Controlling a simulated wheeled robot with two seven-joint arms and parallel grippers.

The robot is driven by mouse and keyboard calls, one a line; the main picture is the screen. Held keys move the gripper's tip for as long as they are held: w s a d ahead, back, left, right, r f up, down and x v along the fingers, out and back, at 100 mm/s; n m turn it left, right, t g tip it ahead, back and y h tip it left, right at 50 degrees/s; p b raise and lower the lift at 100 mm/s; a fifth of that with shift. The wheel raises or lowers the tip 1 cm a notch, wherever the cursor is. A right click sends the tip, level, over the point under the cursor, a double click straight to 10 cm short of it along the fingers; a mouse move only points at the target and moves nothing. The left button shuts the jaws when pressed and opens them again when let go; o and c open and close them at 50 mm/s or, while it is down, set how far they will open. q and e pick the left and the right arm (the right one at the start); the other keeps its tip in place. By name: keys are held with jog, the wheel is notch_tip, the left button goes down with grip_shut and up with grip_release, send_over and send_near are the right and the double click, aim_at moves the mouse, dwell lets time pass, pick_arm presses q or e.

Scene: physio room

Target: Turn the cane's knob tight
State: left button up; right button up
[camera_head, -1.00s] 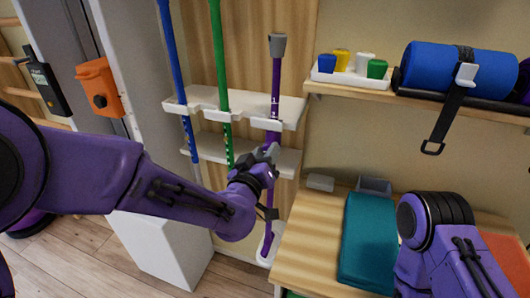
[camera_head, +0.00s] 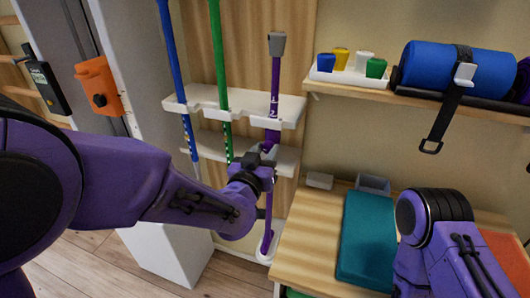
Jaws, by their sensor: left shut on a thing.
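The purple cane (camera_head: 275,88) stands upright in the white wall rack, with a grey top and pale marks on its shaft. Its foot is in a white holder near the floor. My left gripper (camera_head: 263,155) is at the cane's shaft, just below the rack's upper shelf, shut on the cane's knob. The fingers and wrist hide the knob, so its exact position does not show. My right arm comes in at the lower right; its gripper is out of view.
A blue pole (camera_head: 172,50) and a green pole (camera_head: 217,50) stand left of the cane in the white rack (camera_head: 205,96). A wooden bench (camera_head: 312,225) with a teal pad (camera_head: 368,240) is at right, below a shelf with a blue roll (camera_head: 455,65).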

pick_arm(q)
jog(key=o, duration=1)
jog(key=shift+o, duration=0.2)
jog(key=shift+s, duration=0.1)
jog(key=b+v, duration=0.1)
jog(key=v, duration=0.9)
jog(key=shift+s+a, duration=0.15)
jog(key=shift+s, duration=0.05)
